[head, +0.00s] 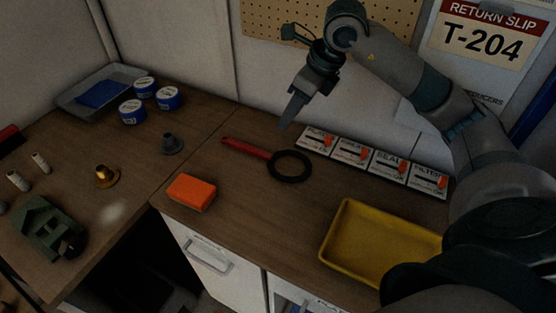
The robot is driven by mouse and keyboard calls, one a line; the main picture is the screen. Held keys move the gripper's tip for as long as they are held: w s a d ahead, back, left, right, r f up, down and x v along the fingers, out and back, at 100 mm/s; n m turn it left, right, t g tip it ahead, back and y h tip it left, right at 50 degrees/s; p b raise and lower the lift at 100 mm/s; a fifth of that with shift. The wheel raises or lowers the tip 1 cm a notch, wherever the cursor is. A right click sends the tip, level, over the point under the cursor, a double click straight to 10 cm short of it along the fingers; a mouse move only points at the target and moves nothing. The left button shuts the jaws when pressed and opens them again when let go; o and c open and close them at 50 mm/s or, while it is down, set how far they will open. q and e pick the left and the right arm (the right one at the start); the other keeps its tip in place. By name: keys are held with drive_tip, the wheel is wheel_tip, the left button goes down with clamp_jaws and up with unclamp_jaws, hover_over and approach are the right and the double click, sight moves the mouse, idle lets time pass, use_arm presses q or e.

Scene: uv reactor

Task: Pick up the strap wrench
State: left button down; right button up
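The strap wrench lies flat on the wooden bench. It has a red handle (243,147) pointing to the left and a black round loop (306,156) at its right end. My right gripper (287,126) hangs above and behind the wrench, its fingers pointing down, apart from it. The fingers show edge-on and overlap, so I cannot tell whether they are open. Nothing shows held between them. My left gripper is out of view.
An orange block (191,192) lies in front of the wrench. A yellow tray (329,252) stands at the right front, and several labelled cards (351,149) line the back right. Blue-and-white tins (132,111) and a grey tray (72,100) stand at the back left.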

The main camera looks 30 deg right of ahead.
drive_tip(key=p, duration=0.4)
approach(267, 154)
drive_tip(key=shift+x, duration=0.9)
drive_tip(key=shift+w+f, duration=0.15)
drive_tip(key=shift+f, duration=0.25)
drive_tip(key=shift+a, duration=0.1)
drive_tip(key=shift+p+x, duration=0.8)
drive_tip(key=shift+p, duration=0.15)
drive_tip(key=p+x, duration=0.1)
drive_tip(key=x, duration=0.2)
drive_tip(key=shift+f, duration=0.3)
drive_tip(key=shift+w, duration=0.1)
clamp_jaws()
